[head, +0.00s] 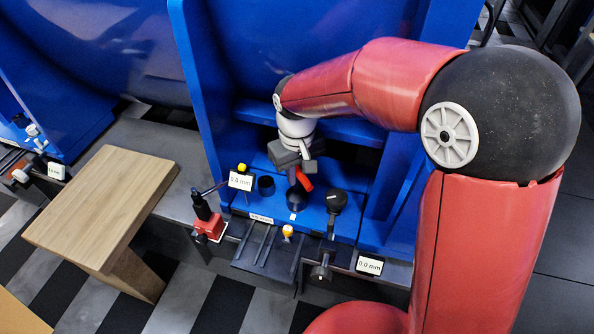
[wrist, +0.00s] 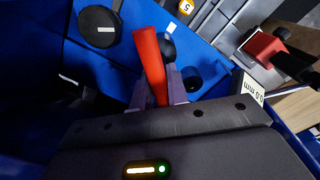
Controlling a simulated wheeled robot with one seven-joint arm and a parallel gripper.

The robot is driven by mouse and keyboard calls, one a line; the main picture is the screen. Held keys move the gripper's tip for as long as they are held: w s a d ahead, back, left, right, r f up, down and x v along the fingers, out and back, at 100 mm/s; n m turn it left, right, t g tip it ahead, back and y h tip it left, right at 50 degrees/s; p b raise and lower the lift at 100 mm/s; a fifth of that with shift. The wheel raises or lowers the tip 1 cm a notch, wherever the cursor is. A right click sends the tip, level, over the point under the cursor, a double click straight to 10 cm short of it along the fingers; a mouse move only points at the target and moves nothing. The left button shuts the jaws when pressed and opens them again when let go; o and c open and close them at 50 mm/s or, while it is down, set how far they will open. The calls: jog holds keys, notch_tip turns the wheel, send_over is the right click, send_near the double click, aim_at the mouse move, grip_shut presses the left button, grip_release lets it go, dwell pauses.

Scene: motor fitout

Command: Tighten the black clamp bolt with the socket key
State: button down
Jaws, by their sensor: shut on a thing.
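My gripper (head: 302,178) is above the blue motor foot, its fingers closed around the red handle of the socket key (head: 305,181). In the wrist view the red handle (wrist: 149,62) stands up between the two fingers (wrist: 160,92). A black, flared piece (head: 297,198) sits on the blue foot just below the red handle; it partly shows behind the handle in the wrist view (wrist: 168,47). I take it for the black clamp bolt or the key's socket end, but cannot tell which. Whether key and bolt are engaged is hidden.
A black cup (head: 265,186) stands left of the key and a black round knob (head: 337,201) right of it. A red-based dial stand (head: 208,226) with a 0.0 mm display (head: 240,181) is at left. A wooden bench (head: 100,205) stands further left.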

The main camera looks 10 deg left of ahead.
jog(key=shift+f, duration=0.4)
dwell(0.3)
jog(key=shift+m+b, duration=0.3)
jog(key=shift+m, duration=1.2)
